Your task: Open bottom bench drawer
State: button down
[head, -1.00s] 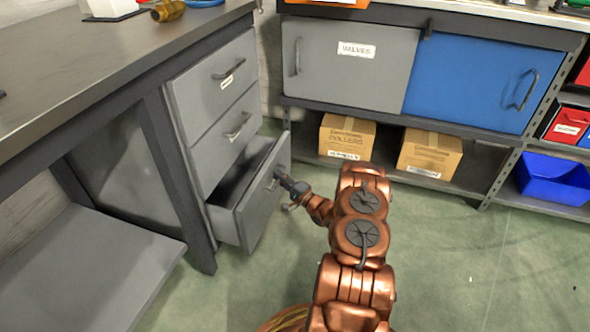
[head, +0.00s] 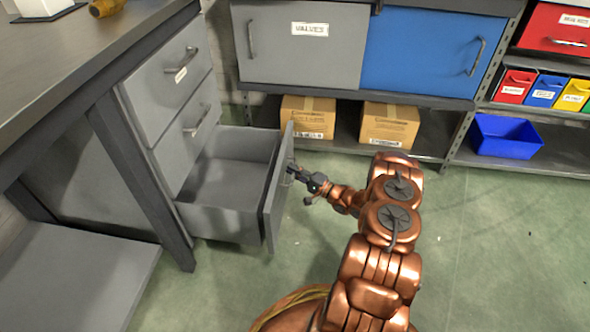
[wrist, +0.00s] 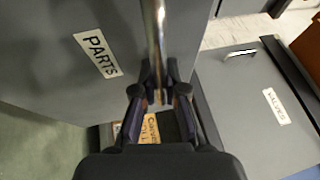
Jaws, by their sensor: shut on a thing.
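The bottom bench drawer (head: 237,178) is pulled well out of the grey bench, and its inside is empty. Its front panel (head: 277,190) faces right toward my arm. My gripper (head: 298,174) is at the outer side of that panel. In the wrist view my gripper (wrist: 160,88) is shut on the bar handle (wrist: 154,35), beside a label reading PARTS (wrist: 98,54). The two drawers above, the middle one (head: 190,132) and the top one (head: 172,70), are closed.
A cabinet with a grey door (head: 300,60) and a blue door (head: 420,50) stands behind. Cardboard boxes (head: 308,116) sit on its low shelf, with a blue bin (head: 505,136) at right. The green floor (head: 490,240) right of my arm is clear.

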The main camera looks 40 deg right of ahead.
jog(key=c, duration=1.2)
grip_release()
jog(key=v, duration=1.2)
jog(key=shift+a+f, duration=0.1)
